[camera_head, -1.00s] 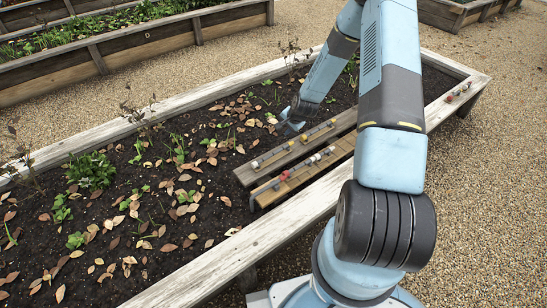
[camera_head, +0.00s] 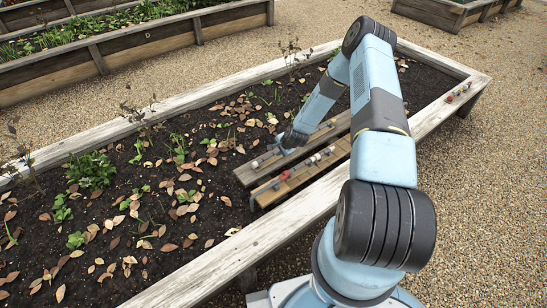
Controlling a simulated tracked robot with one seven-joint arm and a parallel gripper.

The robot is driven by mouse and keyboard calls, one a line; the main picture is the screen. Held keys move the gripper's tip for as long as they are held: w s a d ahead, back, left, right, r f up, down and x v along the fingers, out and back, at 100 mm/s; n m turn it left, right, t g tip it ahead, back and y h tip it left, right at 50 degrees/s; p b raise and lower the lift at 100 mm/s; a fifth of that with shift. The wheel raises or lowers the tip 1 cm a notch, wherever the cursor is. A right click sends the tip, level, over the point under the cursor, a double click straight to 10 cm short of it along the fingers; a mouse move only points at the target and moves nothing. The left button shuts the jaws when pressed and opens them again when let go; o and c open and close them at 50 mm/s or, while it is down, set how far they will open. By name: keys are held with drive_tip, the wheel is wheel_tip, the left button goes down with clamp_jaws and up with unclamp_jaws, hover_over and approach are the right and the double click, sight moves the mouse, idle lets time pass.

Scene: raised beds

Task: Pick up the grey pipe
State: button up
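Two wooden planks lie side by side across the soil of the raised bed, a back plank (camera_head: 243,176) and a front plank (camera_head: 262,198). Both carry small pipe-like pieces in a row, with yellowish, red, white and greyish parts. They are too small for me to tell which one is the grey pipe. My gripper (camera_head: 285,149) is low over the back plank, pointing down at its row of pieces. Its fingers are tiny here and partly merge with the plank, so I cannot tell whether they touch or hold a piece. My forearm hides part of the planks' far ends.
The bed's pale wooden rim (camera_head: 215,272) runs between my base and the planks. Small red pieces (camera_head: 465,88) lie on the rim at the right. Dry leaves, green plants (camera_head: 91,171) and thin twiggy stems stand around. Gravel surrounds the bed.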

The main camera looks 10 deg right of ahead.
sight(273, 153)
drive_tip(key=shift+d+x, duration=0.1)
drive_tip(key=shift+x, duration=1.7)
drive_tip(key=shift+d+x, duration=0.15)
drive_tip(key=shift+x, duration=1.7)
drive_tip(key=shift+s, duration=0.1)
clamp_jaws()
